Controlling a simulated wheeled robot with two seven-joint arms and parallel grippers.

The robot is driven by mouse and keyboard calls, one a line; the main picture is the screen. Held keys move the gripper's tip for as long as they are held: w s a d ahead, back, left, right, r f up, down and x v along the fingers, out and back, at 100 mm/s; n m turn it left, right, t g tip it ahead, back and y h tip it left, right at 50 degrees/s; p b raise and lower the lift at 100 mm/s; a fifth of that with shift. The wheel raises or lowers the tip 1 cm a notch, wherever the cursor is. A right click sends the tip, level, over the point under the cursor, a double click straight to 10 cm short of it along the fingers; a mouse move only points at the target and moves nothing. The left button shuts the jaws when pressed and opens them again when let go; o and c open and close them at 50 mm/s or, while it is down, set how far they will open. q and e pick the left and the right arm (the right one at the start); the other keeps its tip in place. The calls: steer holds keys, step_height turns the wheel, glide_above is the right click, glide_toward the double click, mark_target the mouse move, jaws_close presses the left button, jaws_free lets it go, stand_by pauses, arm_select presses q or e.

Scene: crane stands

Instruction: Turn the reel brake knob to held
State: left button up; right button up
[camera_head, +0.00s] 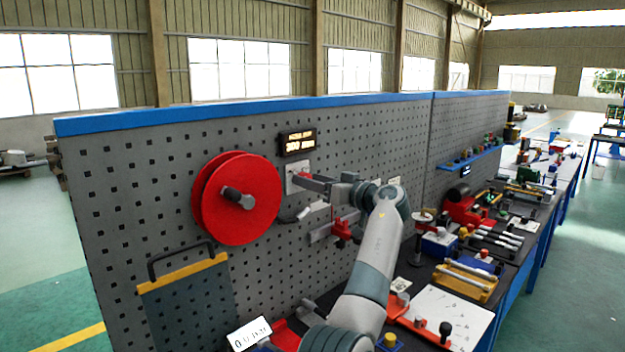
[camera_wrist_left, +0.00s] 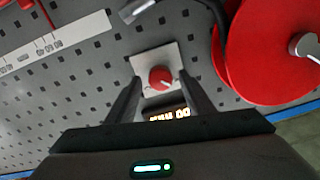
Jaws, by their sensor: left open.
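The reel brake knob is small, round and red (camera_wrist_left: 160,79), with a pale pointer mark. It sits on a light square plate (camera_wrist_left: 146,61) on the pegboard; the plate also shows in the head view (camera_head: 291,186). My left gripper (camera_head: 303,181) is open in front of the plate. In the wrist view its two fingers (camera_wrist_left: 161,84) stand on either side of the knob, with gaps visible; I cannot tell whether the tips reach knob depth. The red reel (camera_head: 215,205) with a grey hub is left of the knob in the head view. My right gripper is not in view.
A lit display (camera_head: 297,143) hangs just above the plate. A dark curved hose or handle (camera_head: 290,217) is below it. A red clamp-like part (camera_head: 342,230) is on the board under my arm. The bench at right is crowded with tools and fixtures.

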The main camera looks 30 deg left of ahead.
arm_select(q)
steer(key=c, duration=1)
steer(key=shift+c, duration=0.2)
steer(key=shift+m, duration=0.4)
steer(key=shift+f+m+t+p, duration=0.15)
steer(key=shift+m+p, duration=0.45)
steer(key=shift+m, duration=3.8)
steer(key=shift+r+m+t+p, duration=0.1)
steer(key=shift+m+t+p, duration=0.3)
steer(key=shift+m, duration=4)
steer(key=shift+f, duration=0.1)
